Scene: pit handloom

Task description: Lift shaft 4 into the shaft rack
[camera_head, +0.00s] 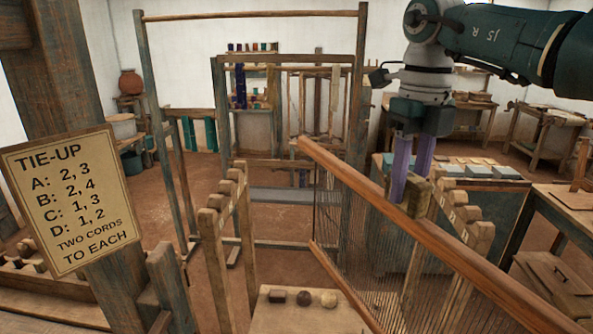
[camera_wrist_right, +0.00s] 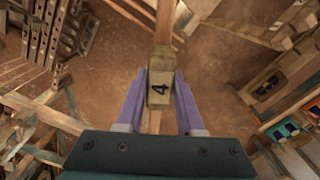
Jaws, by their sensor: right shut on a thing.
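Shaft 4 (camera_head: 343,171) is a wooden frame with a long top bar, a lower bar and many thin heddles strung between. It slants across the right half of the head view. My right gripper (camera_head: 408,190) has its purple fingers shut on the wooden block (camera_wrist_right: 160,88) at its top bar; the block bears a "4" in the wrist view. The shaft rack appears as two notched wooden rails, a left one (camera_head: 222,207) and a right one (camera_head: 472,233). The shaft crosses in front of the right rail; I cannot tell whether they touch. My left gripper is out of view.
A tie-up sign (camera_head: 68,200) hangs on a post at the left. A small wooden bench (camera_head: 300,318) with several small objects stands at the front middle. A tall loom frame (camera_head: 250,15) stands behind. A table (camera_head: 570,203) is at the right. Floor shows between the rails.

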